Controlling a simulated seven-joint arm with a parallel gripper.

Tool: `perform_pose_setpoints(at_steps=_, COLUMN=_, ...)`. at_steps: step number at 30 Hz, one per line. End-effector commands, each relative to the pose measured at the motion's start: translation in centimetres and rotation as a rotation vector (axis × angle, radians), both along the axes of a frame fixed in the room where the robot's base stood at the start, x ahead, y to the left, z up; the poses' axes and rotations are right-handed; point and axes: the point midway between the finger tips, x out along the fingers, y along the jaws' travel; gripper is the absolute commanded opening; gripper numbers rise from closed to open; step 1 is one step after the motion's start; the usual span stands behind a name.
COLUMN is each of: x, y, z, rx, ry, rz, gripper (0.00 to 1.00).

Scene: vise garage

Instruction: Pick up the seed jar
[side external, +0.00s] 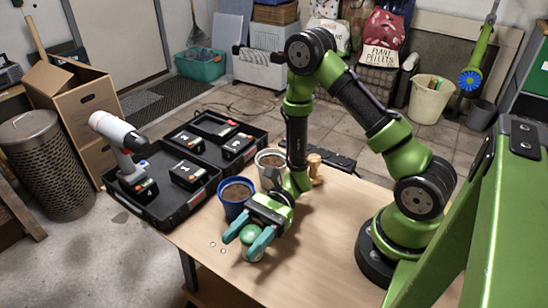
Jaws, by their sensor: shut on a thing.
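The seed jar (249,234) shows as a round green lid with a little of its pale body below. It is at the front left of the wooden table. My gripper (242,247) has teal fingers, one on each side of the jar, and is shut on it. The fingers hide much of the jar's body. I cannot tell whether its base touches the table.
A blue pot of soil (236,196) stands just behind my gripper, and a pale pot (268,160) is farther back. A wooden object (315,166) stands near them. A black tray (194,198) holds a drill (118,145) and batteries. Small white bits (212,245) lie left of the jar.

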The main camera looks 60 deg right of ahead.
Motion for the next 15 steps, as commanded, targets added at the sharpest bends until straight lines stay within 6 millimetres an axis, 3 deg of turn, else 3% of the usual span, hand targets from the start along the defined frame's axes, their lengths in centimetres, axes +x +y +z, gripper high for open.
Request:
perform_pose_setpoints(at_steps=8, x=0.0, y=0.0, z=1.7, rx=0.0, ry=-0.003, rz=0.0, gripper=0.21)
perform_pose_setpoints(at_steps=15, x=0.0, y=0.0, z=5.1, rx=-0.001, ry=-0.005, rz=0.0, gripper=0.21)
